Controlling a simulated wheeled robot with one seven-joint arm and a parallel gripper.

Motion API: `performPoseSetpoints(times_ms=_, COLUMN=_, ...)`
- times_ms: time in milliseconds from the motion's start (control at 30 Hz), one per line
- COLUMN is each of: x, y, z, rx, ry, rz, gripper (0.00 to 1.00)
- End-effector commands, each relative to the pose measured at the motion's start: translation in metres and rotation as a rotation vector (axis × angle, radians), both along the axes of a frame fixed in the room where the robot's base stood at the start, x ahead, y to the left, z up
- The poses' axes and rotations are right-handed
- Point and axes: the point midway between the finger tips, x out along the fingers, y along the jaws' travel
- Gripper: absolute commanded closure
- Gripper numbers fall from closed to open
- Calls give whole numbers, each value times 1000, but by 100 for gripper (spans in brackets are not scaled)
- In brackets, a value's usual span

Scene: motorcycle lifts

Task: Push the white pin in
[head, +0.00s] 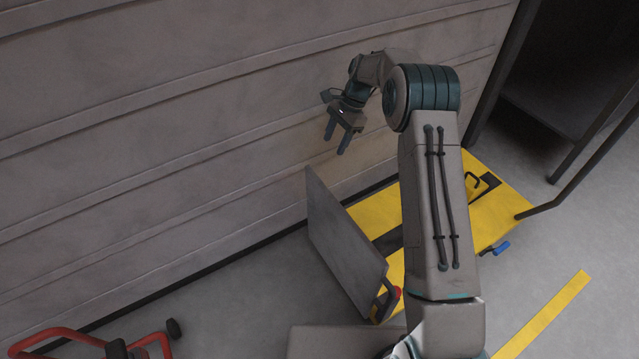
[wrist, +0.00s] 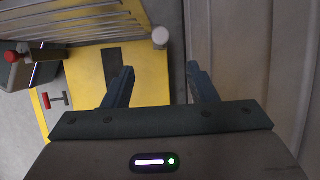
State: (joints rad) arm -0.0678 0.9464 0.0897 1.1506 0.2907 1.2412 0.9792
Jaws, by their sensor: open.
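A white round-ended pin (wrist: 160,37) shows in the wrist view, at the yellow lift's edge beside the wall. It lies beyond my fingertips, roughly between them in the picture and apart from them. How far it sticks out cannot be told. I cannot make it out in the head view. My gripper (head: 336,143) is open and empty, pointing down near the wall above the lift; its two spread fingers also show in the wrist view (wrist: 160,68). The yellow motorcycle lift (head: 515,205) stands on the floor, partly hidden behind my arm in the head view.
A grey upright panel (head: 345,235) stands at the lift's end, with a red knob (head: 396,292) near it. A blue handle (head: 495,249) sticks out from the lift's side. The ribbed wall (head: 150,120) is close to my gripper. A red frame (head: 60,335) stands lower left.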

Motion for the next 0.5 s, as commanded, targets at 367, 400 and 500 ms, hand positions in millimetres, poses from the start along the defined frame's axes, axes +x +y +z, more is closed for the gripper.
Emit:
performPoseSetpoints(times_ms=367, x=-12, y=19, z=-58, rx=1, ry=5, rz=-2, gripper=48)
performPoseSetpoints(times_ms=400, x=-14, y=21, z=-67, rx=1, ry=6, rz=-1, gripper=48)
performPoseSetpoints(times_ms=500, x=-18, y=28, z=-86, rx=1, ry=5, rz=-1, gripper=48)
